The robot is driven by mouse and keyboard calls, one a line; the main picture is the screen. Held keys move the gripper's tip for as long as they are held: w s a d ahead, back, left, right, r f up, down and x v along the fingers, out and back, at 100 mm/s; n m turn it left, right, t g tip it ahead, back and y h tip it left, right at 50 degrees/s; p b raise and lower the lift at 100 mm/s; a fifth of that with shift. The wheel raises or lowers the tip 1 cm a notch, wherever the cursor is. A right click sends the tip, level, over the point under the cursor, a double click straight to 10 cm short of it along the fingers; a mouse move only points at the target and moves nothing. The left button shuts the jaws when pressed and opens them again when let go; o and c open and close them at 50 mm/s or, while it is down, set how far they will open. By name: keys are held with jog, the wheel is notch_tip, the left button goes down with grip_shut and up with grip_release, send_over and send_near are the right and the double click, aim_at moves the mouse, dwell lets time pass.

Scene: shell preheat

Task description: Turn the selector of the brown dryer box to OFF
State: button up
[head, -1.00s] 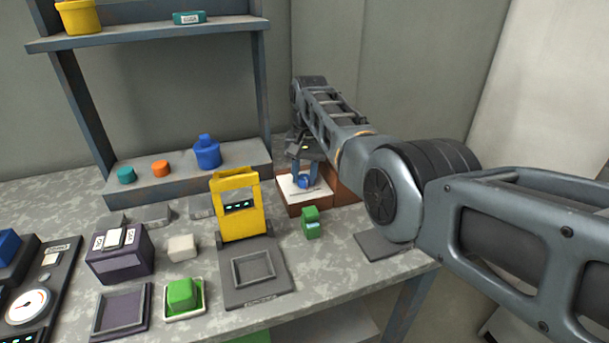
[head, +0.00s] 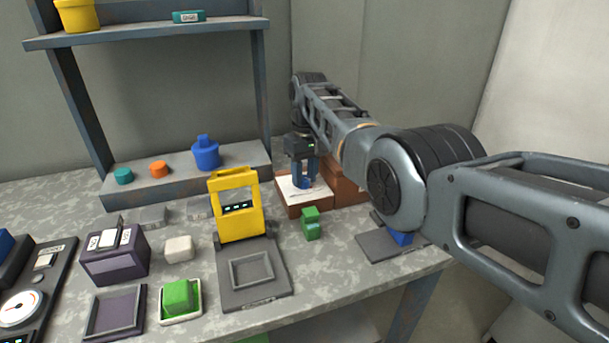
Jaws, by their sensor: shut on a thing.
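The brown dryer box (head: 292,209) stands at the back right of the bench, with a pale panel on its top face. My gripper (head: 305,184) points down at this panel and is shut on the selector. The fingers cover the selector, so its pointer and setting cannot be read. The panel's markings are too small to read. My forearm passes over the right part of the box.
A green block (head: 311,224) stands just in front of the box. A yellow frame device (head: 237,205) is to its left. A blue block (head: 401,239) sits on a dark plate (head: 378,246), partly behind my arm. A raised ledge (head: 180,178) lies behind.

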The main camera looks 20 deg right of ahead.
aim_at(306, 177)
dwell(0.4)
jog(key=o, duration=1)
jog(key=shift+o, duration=0.2)
jog(key=shift+d+r, duration=0.2)
jog(key=shift+r, duration=3.7)
